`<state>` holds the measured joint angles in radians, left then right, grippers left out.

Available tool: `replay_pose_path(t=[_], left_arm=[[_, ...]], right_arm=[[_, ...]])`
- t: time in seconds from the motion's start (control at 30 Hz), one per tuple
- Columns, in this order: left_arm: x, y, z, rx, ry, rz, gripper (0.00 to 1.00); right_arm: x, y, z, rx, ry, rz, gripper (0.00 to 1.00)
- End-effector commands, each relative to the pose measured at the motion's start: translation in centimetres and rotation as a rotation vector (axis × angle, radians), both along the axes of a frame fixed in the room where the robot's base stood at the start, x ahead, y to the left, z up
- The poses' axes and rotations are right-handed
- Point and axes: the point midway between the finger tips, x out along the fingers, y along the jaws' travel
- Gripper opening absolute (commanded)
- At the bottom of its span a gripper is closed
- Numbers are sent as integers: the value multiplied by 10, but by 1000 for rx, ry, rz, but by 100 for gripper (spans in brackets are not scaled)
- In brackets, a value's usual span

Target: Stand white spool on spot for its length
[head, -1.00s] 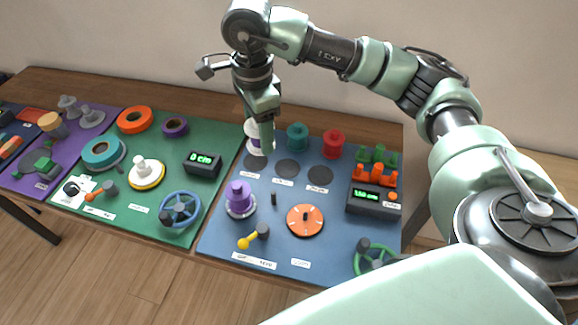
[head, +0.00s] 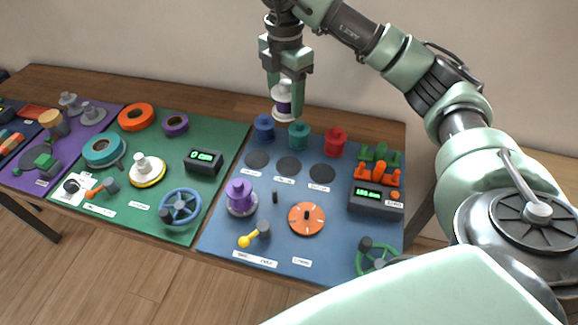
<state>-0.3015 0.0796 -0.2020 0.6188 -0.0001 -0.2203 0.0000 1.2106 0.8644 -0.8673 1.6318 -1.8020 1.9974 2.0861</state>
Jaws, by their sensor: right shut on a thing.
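The white spool (head: 281,112) has a purple band of cord around its middle. My right gripper (head: 285,94) is shut on it and holds it upright in the air, above the back edge of the blue mat, over the blue and teal spools. Three dark round spots lie empty on the blue mat (head: 225,232): a left spot (head: 257,160), a middle spot (head: 289,166) and a right spot (head: 322,173). Each has a small white label in front of it, too small to read. My left gripper is not in view.
A blue spool (head: 264,129), a teal spool (head: 299,136) and a red spool (head: 335,142) stand behind the spots. A purple spool (head: 240,196), an orange disc (head: 306,219) and a display box (head: 375,202) stand nearer. The green mat (head: 150,228) to the left is crowded.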

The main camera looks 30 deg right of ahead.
Motion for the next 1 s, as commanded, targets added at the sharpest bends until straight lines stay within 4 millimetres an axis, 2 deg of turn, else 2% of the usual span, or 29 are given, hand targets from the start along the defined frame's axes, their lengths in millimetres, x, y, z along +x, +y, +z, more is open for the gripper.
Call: replay_pose_path(t=[0.13, 0.27, 0.33, 0.43, 0.8, 0.9, 1.0], left_arm=[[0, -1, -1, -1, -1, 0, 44], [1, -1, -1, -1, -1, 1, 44], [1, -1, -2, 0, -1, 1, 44], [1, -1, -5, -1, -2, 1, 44], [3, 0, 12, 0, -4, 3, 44], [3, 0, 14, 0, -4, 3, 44], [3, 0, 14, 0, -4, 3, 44]], right_arm=[[1, -7, 2, 3, 2, -238, 19], [2, -10, -1, 3, 4, -335, 19], [2, -10, -10, 3, 6, -353, 19], [0, -10, -32, 3, 10, -356, 19], [0, -10, -125, 2, 8, -354, 19], [1, -10, -143, 3, 6, -352, 19], [2, -10, -152, 4, 3, -354, 19]])
